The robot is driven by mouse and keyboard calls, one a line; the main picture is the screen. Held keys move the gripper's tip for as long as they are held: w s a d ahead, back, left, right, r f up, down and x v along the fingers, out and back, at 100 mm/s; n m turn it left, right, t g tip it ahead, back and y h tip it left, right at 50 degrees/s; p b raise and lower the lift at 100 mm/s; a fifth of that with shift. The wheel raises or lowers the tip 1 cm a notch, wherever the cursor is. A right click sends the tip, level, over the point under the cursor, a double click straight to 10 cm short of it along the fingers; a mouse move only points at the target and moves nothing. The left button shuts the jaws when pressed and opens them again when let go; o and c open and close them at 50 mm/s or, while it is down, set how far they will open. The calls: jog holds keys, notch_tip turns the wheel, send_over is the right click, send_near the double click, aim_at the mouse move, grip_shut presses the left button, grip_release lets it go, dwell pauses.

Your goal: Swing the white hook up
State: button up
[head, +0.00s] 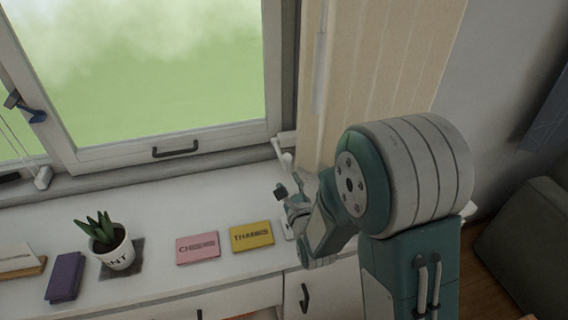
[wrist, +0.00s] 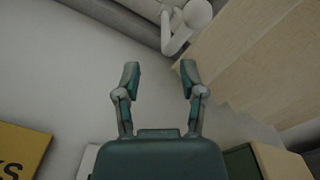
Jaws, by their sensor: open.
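The white hook (wrist: 178,38) is at the top of the wrist view, a bent white piece with a round knob, beside the cream curtain. In the head view, a small white piece at the window's lower right corner (head: 286,158) appears to be the same hook, just beyond my gripper. My gripper (head: 291,193) is open over the white counter. In the wrist view, the two fingers of my gripper (wrist: 159,72) are apart with nothing between them. The hook lies beyond the fingertips, with a gap, and is not touched.
The cream curtain (head: 385,75) hangs right of the window. A yellow card (head: 251,236), a pink card (head: 197,248), a purple box (head: 64,277) and a potted plant (head: 112,250) stand or lie on the white counter (head: 165,215). The counter between the cards and window is clear.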

aim_at(282, 162)
jog(key=x, duration=0.4)
jog(key=d+x, duration=0.1)
jog(key=x, duration=0.1)
jog(key=shift+w, duration=0.5)
jog(key=shift+w+a, duration=0.15)
jog(key=shift+w, duration=0.15)
jog(key=shift+a, duration=0.4)
jog(key=shift+d, duration=0.25)
grip_shut()
